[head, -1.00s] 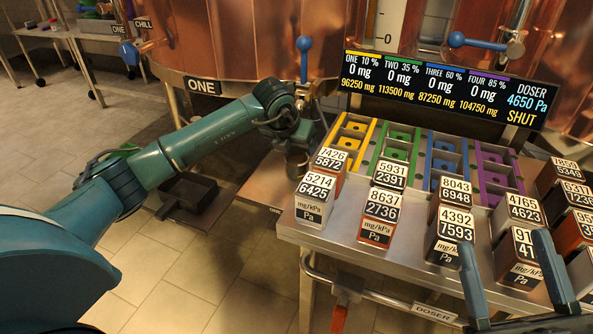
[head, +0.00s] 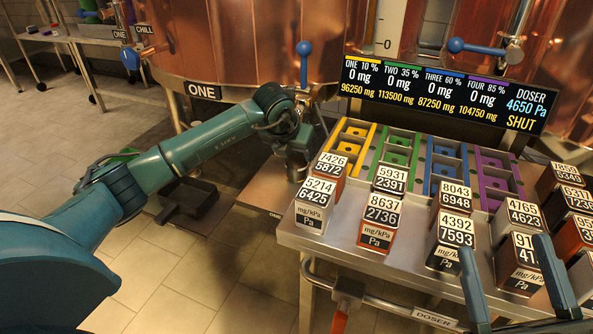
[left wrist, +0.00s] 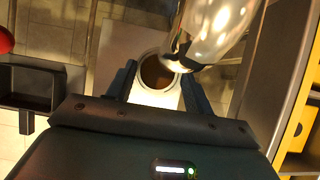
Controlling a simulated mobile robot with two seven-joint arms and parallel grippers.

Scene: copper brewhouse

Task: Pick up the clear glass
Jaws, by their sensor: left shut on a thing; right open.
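In the left wrist view, a clear glass (left wrist: 158,72) shows its round pale rim from above, with brown seen inside it. My left gripper (left wrist: 160,88) has one finger on each side of the glass and is shut on it. A shiny metal spout hangs close by, overlapping the rim's upper right. In the head view my left gripper (head: 297,165) is low beside the left edge of the doser table; I cannot make out the glass there. My right gripper (head: 515,280) is open and empty, its fingers over the table's front right.
The doser table (head: 310,243) carries several labelled blocks and coloured slots (head: 395,150). A display (head: 445,90) reads SHUT. Copper vessels (head: 240,45) stand behind. A black tray (head: 187,200) lies left of my left gripper. Floor at the left front is clear.

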